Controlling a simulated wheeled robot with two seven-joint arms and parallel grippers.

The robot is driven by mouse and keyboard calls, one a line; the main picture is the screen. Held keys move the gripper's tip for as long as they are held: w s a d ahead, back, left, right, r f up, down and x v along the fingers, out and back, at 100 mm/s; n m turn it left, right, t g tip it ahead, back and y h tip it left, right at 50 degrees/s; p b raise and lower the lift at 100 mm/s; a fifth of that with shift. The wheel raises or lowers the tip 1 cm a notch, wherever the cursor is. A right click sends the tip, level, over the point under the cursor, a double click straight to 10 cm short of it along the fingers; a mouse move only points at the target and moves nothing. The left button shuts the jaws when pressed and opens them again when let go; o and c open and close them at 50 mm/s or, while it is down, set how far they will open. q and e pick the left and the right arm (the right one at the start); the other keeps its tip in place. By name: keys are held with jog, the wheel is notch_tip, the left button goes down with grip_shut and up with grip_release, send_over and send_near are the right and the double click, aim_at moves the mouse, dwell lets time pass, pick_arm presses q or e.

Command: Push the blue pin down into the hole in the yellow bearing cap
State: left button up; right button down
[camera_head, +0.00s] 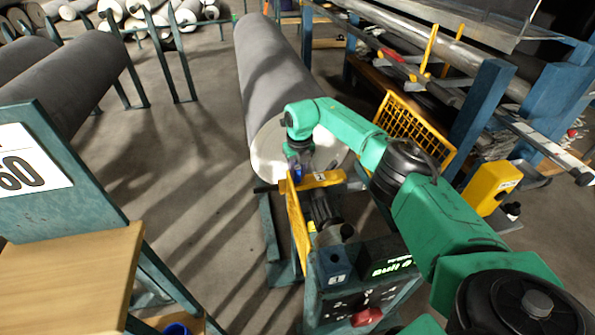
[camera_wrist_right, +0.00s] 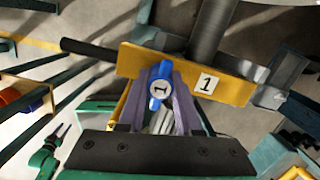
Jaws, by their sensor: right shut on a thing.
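The yellow bearing cap (camera_head: 322,179) is a yellow bar in front of the large grey roll's end. In the right wrist view the cap (camera_wrist_right: 130,62) carries a white label with a 1. My right gripper (camera_head: 296,172) points down over the cap's left part. The hole is hidden under the pin and fingers. I cannot tell how deep the pin sits.
The grey roll (camera_head: 275,80) lies behind the cap on a teal stand. A dark control box (camera_head: 362,280) with a red button (camera_head: 366,316) stands in front. A yellow mesh guard (camera_head: 413,130) and a rack are at right. A wooden board (camera_head: 70,275) is at lower left.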

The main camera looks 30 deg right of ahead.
jog(key=c, duration=0.5)
grip_release()
jog(key=shift+f, duration=0.15)
jog(key=r, duration=0.4)
jog(key=s+r, duration=0.1)
jog(key=r, duration=0.9)
jog(key=shift+s+a+r+p, duration=0.15)
jog(key=shift+s+r+p, duration=0.15)
jog(key=shift+s, duration=0.1)
jog(key=shift+f, duration=0.15)
